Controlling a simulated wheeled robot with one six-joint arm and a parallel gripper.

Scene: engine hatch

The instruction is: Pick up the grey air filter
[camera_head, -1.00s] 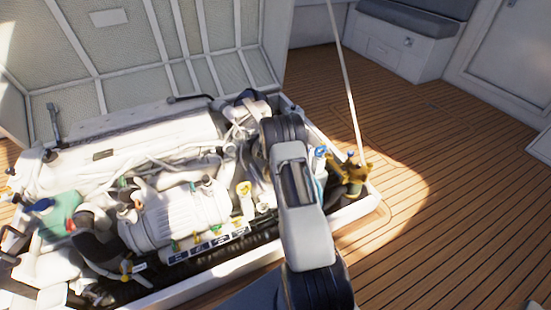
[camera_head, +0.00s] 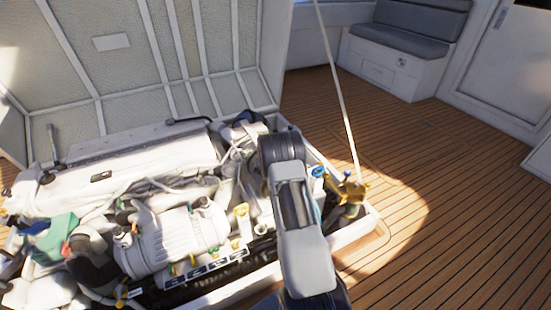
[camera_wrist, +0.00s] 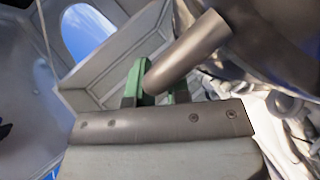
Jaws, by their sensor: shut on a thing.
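In the wrist view, my gripper (camera_wrist: 155,88) has green fingers closed around the near end of a smooth grey tube. This tube (camera_wrist: 190,50) appears to be part of the grey air filter, whose larger, darker rounded body seems to fill the upper right (camera_wrist: 270,35). The join between tube and body is hard to make out. In the head view, my arm reaches over the right end of the engine, and its links hide my gripper and the air filter.
The white engine (camera_head: 170,240) sits in the open hatch with hoses, valves and a green part (camera_head: 60,238) around it. The raised hatch lid (camera_head: 150,75) stands behind. A thin strut (camera_head: 340,90) rises at the right corner, beside a brass fitting (camera_head: 350,190). The wooden deck (camera_head: 450,190) is clear.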

